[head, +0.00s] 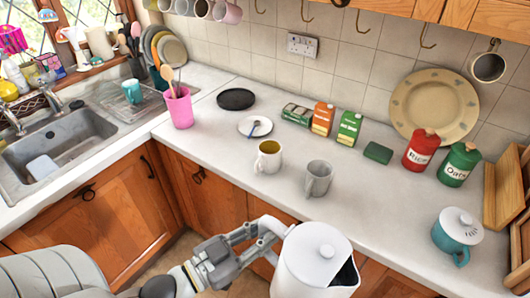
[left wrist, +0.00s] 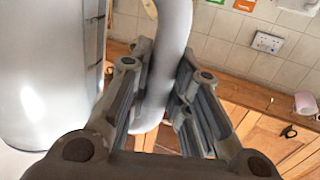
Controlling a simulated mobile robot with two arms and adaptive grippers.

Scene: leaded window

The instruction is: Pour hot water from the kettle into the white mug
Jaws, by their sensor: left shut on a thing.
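The white kettle (head: 306,262) is in the lower middle of the head view, in front of the counter's edge, with its dark spout opening toward the lower right. My left gripper (head: 268,232) is shut on the kettle's handle. In the left wrist view the fingers (left wrist: 158,100) close around the grey-white handle (left wrist: 172,50), with the kettle body (left wrist: 45,75) at the left. The white mug (head: 268,160) stands upright on the counter beyond the kettle, its inside olive-yellow. A grey mug (head: 319,180) stands to its right, nearer the kettle. My right gripper is not in view.
The counter (head: 220,170) holds a pink utensil pot (head: 179,108), a saucer with a spoon (head: 255,127), several boxes, red (head: 420,150) and green (head: 458,165) canisters and a teal lidded pot (head: 456,234). The sink (head: 70,140) is at the left.

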